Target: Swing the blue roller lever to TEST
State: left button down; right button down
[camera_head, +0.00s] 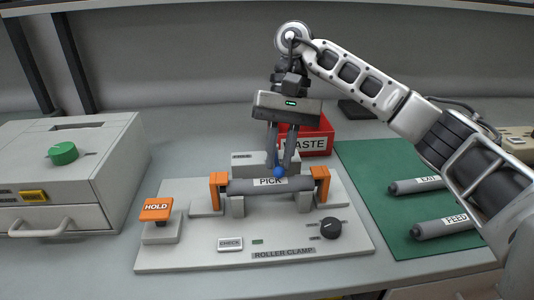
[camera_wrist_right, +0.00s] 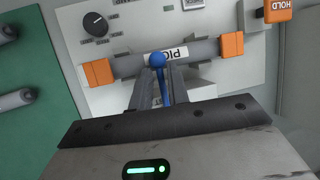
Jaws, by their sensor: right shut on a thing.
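The blue roller lever (camera_head: 279,172) has a round blue knob and stands behind the grey PICK roller (camera_head: 250,187) on the roller clamp unit (camera_head: 190,258). My right gripper (camera_head: 280,170) reaches down from above, its two fingers on either side of the lever, shut on it near the knob. In the right wrist view the blue lever (camera_wrist_right: 158,62) shows between the fingers (camera_wrist_right: 160,85), with its knob overlapping the PICK label. Any TEST marking is not readable. My left gripper is not in view.
Orange clamps (camera_head: 320,181) hold the roller's ends. An orange HOLD button (camera_head: 156,210) and a black knob (camera_head: 331,228) flank it in front. A red WASTE bin (camera_head: 318,143) stands behind. The green mat (camera_head: 385,205) at right carries the FEED roller (camera_head: 440,229) and another roller.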

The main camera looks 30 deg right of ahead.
jog(key=shift+s, duration=0.1)
dwell(0.3)
jog(key=c, duration=1.3)
grip_release()
jog(key=shift+c, duration=0.2)
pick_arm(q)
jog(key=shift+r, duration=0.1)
pick_arm(e)
jog(key=shift+r, duration=0.1)
